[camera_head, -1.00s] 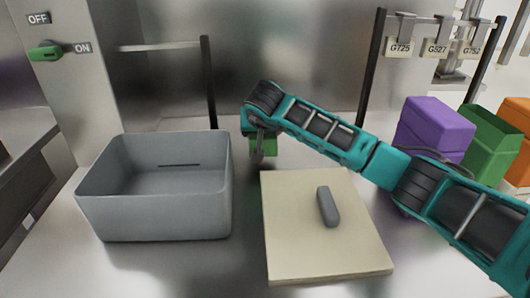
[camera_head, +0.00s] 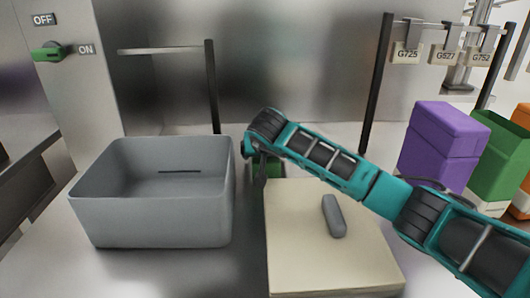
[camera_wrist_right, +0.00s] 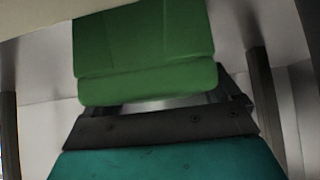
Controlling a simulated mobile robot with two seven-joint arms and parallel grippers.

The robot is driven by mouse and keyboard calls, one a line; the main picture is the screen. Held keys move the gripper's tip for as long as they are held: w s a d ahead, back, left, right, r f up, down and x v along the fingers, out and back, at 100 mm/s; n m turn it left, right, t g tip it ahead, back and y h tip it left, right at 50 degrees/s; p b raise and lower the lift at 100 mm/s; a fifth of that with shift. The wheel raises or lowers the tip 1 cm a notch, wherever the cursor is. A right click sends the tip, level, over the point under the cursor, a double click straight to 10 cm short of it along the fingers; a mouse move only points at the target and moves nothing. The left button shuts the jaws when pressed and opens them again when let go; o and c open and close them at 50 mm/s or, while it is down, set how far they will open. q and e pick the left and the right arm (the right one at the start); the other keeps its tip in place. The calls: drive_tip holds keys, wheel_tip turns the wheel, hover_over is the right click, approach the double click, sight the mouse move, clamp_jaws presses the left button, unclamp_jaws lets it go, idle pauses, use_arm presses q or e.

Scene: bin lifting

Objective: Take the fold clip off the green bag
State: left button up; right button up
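My right gripper (camera_head: 262,172) points down between the grey bin and the board. A green piece (camera_head: 274,168) is at its fingers, partly hidden behind them. In the right wrist view this green piece (camera_wrist_right: 146,55) is large and blocky, with a crease across its lower part, and spans the space in front of the dark gripper bar. It moves along with the gripper, so the gripper appears shut on it. I cannot tell whether it is the clip or a bag. A green box-like bag (camera_head: 498,155) stands at the right. No clip is clearly visible on it. My left gripper is not in view.
An open grey bin (camera_head: 155,215) stands at left. A cream board (camera_head: 300,250) lies in the middle with a grey rounded bar (camera_head: 333,215) on it. A purple block (camera_head: 440,145) stands beside the green bag. A rack with tags (camera_head: 405,55) is behind.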

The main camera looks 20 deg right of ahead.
drive_tip(key=shift+o, duration=0.7)
drive_tip(key=shift+r, duration=0.1)
